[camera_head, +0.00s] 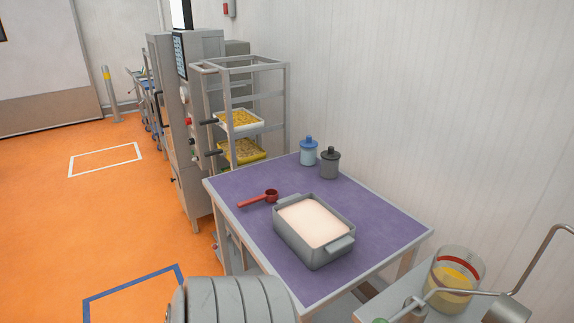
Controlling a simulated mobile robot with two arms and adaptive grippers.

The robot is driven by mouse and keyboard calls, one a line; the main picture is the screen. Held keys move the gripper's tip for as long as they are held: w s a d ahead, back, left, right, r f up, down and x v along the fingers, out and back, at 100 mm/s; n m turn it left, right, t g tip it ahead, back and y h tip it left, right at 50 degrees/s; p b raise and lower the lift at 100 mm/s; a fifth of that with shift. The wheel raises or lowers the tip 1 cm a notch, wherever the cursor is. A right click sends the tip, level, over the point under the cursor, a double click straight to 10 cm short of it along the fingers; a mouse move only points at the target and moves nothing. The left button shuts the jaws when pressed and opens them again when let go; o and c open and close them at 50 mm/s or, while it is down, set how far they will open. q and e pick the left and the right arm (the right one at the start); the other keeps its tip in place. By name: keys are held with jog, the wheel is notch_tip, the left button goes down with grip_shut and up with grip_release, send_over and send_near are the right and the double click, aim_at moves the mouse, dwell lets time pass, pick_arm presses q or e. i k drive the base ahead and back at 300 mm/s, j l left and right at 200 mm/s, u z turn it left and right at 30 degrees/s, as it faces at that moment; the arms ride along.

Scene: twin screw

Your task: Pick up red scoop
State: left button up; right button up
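The red scoop (259,198) lies on the purple top of a metal-edged table (233,205). Its round cup is at the right end and its handle points left, towards the table's left edge. It lies apart from the grey bin (312,254), behind and to the left of it. Nothing covers the scoop. Neither of my grippers shows in the head view.
The grey bin holds pale powder. A blue-lidded jar (308,155) and a dark-lidded jar (330,163) stand at the table's back. A rack with a white tray (257,127) and a yellow tray stands behind. A glass container (455,285) is at the lower right.

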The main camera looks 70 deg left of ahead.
aim_at(258, 201)
jog(key=u, duration=2.5)
